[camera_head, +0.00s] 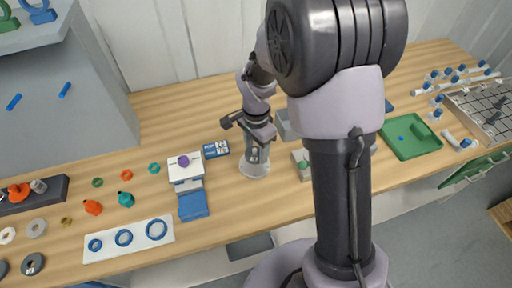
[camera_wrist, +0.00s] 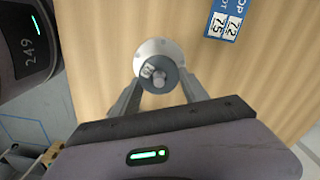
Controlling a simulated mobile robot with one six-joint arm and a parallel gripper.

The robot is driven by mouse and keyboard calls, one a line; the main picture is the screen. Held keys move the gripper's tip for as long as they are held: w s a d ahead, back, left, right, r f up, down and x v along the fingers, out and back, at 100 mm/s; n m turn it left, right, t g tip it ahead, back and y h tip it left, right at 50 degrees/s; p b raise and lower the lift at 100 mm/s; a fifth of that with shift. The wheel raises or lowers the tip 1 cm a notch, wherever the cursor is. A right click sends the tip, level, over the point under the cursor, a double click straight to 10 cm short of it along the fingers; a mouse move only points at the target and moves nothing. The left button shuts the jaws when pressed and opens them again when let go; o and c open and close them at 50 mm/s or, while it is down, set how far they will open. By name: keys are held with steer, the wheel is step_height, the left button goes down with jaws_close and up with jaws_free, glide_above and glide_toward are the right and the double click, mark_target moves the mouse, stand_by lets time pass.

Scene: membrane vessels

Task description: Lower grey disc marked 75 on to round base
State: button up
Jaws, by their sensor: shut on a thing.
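My gripper (camera_wrist: 160,88) is shut on the grey disc (camera_wrist: 147,81), with one finger on each side of it. The disc carries a small label, too small to read, and a knob in its middle. Beyond the disc, the pale round base (camera_wrist: 153,46) shows as a wider rim, sticking out mostly at the top of the wrist view. In the head view my gripper (camera_head: 256,153) points down over the pale round base (camera_head: 252,171) on the wooden table. The disc is hard to make out there, and I cannot tell whether it touches the base.
A blue card (camera_wrist: 224,24) with labels 75 and 72 lies beside the base, left of it in the head view (camera_head: 216,149). A white and blue device (camera_head: 188,185) stands farther left. Grey trays stand close on the right, partly behind my arm. A green tray (camera_head: 430,150) lies beyond.

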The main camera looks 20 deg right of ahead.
steer(key=o, duration=1.4)
steer(key=shift+o, duration=0.2)
steer(key=shift+r, duration=0.1)
step_height(320, 180, up, 17)
steer(key=p, duration=0.6)
steer(key=shift+r, duration=0.2)
